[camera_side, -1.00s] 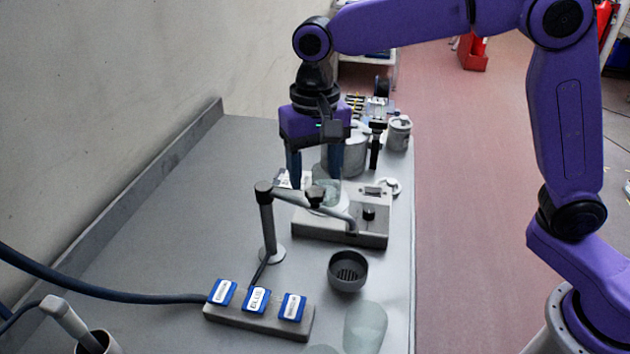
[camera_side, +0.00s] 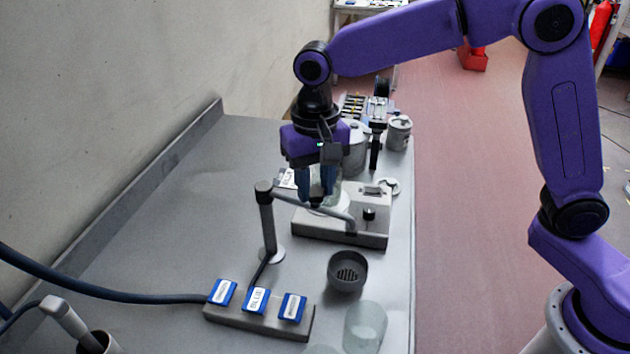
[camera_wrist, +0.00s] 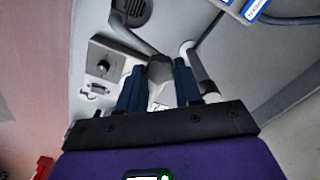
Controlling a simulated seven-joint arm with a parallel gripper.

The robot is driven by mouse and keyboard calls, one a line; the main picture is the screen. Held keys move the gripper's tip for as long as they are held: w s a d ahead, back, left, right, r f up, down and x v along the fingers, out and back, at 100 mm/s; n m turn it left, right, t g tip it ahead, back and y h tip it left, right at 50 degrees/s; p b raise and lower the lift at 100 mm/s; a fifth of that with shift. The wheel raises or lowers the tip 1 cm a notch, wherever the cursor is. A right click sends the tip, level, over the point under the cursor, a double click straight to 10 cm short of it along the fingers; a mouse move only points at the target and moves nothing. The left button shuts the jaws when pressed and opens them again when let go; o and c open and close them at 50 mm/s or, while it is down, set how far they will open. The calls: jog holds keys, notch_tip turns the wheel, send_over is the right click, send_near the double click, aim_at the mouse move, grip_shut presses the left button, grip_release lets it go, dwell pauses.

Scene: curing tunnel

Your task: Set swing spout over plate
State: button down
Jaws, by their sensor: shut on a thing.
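The swing spout (camera_side: 290,192) is a grey tube arm on an upright post with a round foot. It reaches right, and its bent end hangs at the front of the grey base unit, beside the pale round plate (camera_side: 342,211) as seen here. A clear glass vessel stands at the plate, largely hidden behind my fingers. My gripper (camera_side: 317,203) points down and is shut on the spout's dark knob, which shows between the blue fingers (camera_wrist: 158,85) in the wrist view (camera_wrist: 160,68).
The base unit (camera_side: 310,228) carries a dark knob (camera_side: 369,214). A dark drain cup (camera_side: 347,271) and a clear glass (camera_side: 365,326) stand in front. A block with blue labelled switches (camera_side: 258,316) is front left. Canisters (camera_side: 399,132) stand behind.

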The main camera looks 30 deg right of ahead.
jog(key=shift+d, duration=0.1)
jog(key=w+d+n, duration=0.4)
jog(key=w+n, duration=0.7)
jog(key=n, duration=0.3)
jog(key=shift+w+d, duration=0.15)
jog(key=shift+w, duration=0.1)
jog(key=shift+r+n, duration=0.1)
jog(key=shift+n, duration=0.2)
jog(key=shift+w, duration=0.1)
jog(key=c, duration=0.8)
grip_release()
jog(key=shift+o, duration=0.2)
notch_tip(320, 180, up, 12)
